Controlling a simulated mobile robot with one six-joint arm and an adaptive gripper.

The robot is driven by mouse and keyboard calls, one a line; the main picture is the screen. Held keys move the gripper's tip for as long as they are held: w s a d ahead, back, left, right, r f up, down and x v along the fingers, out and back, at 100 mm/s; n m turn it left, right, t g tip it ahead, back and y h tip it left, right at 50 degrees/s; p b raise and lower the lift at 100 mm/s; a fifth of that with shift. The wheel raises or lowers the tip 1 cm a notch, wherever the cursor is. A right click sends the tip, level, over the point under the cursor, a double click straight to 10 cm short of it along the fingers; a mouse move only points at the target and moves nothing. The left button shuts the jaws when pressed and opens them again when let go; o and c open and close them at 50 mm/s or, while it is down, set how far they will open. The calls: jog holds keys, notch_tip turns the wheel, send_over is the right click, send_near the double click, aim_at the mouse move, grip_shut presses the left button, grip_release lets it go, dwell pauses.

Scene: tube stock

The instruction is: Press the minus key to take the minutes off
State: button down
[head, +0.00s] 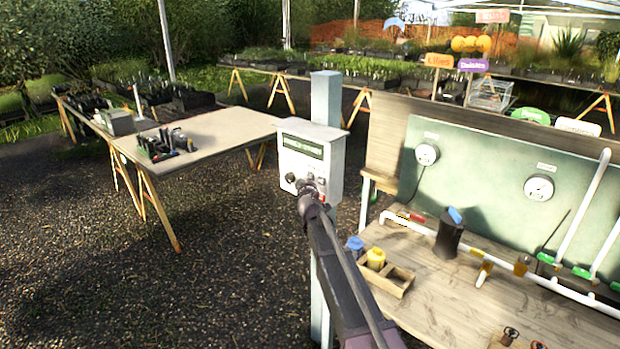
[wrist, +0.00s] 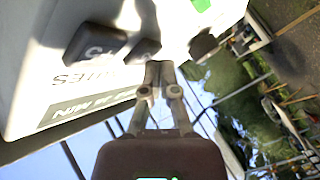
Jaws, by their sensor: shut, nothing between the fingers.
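The white control box (head: 312,158) is mounted on a pale post, with a dark display strip on its front. It also shows very close in the wrist view (wrist: 30,60), tilted, with part of its lettering visible. Its dark keys include one with a pale mark (wrist: 95,42) and another beside it (wrist: 145,50). I cannot tell which is the minus key. My gripper (wrist: 160,70) is shut and empty, its fingertips at the box's front near the dark keys. In the head view my gripper (head: 310,188) covers part of the lower face. Contact with a key cannot be told.
A workbench (head: 450,300) with white pipes, a black container (head: 449,235) and a wooden tray (head: 400,283) stands at the right. A table (head: 225,135) with small items stands at the left. Open gravel lies between them.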

jog(key=shift+w+d, duration=0.25)
jog(key=shift+w, duration=0.05)
dwell(0.7)
jog(key=shift+s+a, duration=0.1)
dwell(0.3)
jog(key=shift+s+a, duration=0.4)
jog(key=shift+s, duration=0.15)
jog(key=shift+s+a, duration=0.8)
jog(key=shift+s, duration=0.2)
jog(key=shift+s+a, duration=0.75)
jog(key=shift+s, duration=0.25)
